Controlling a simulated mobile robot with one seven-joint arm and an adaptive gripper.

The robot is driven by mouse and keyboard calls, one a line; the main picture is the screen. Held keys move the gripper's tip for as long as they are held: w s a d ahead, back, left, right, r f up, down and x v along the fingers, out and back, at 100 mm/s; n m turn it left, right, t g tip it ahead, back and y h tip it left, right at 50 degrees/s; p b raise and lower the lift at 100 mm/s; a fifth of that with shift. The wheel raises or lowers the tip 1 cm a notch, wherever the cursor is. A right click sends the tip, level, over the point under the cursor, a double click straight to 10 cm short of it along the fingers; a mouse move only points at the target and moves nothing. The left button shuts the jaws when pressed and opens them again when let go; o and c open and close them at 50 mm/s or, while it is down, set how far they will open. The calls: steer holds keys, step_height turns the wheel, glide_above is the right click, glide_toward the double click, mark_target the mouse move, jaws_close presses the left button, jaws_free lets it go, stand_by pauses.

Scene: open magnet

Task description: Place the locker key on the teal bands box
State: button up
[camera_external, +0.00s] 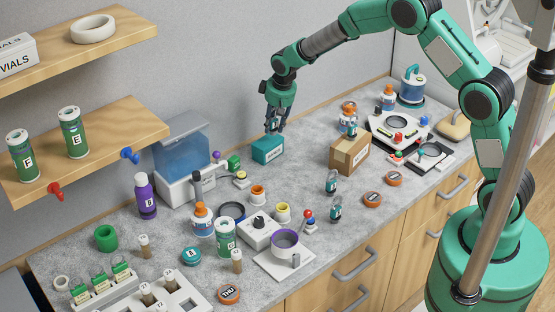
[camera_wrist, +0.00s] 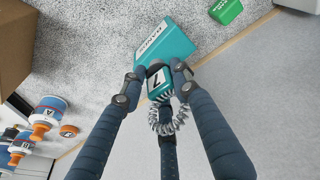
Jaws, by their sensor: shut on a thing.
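The teal bands box (camera_external: 267,150) stands on the grey counter near the wall. It also shows at the top of the wrist view (camera_wrist: 177,38), with lettering on a white label. My gripper (camera_external: 275,127) points down just above this box. In the wrist view my gripper (camera_wrist: 156,82) has its dark fingers shut on the locker key (camera_wrist: 158,88), a teal tag with a white label reading 7 and a silver coil hanging from it. The tag overlaps the box's edge in this view; I cannot tell whether they touch. The key is too small to make out in the external view.
A brown carton (camera_external: 349,154) stands to the right of the box. Bottles, jars and lids crowd the front counter. Bare counter lies just in front of the box.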

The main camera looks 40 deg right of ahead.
mark_target(273, 110)
steer(key=shift+w+a+f, duration=0.15)
steer(key=shift+w, duration=1.2)
steer(key=shift+s+x, duration=0.2)
steer(key=shift+x, duration=0.65)
steer(key=shift+s+x, duration=0.2)
steer(key=shift+x, duration=0.65)
steer(key=shift+f, duration=0.25)
steer(key=o, duration=1)
steer(key=shift+r, duration=0.1)
steer(key=v, duration=1.2)
steer(key=shift+s+r, duration=0.1)
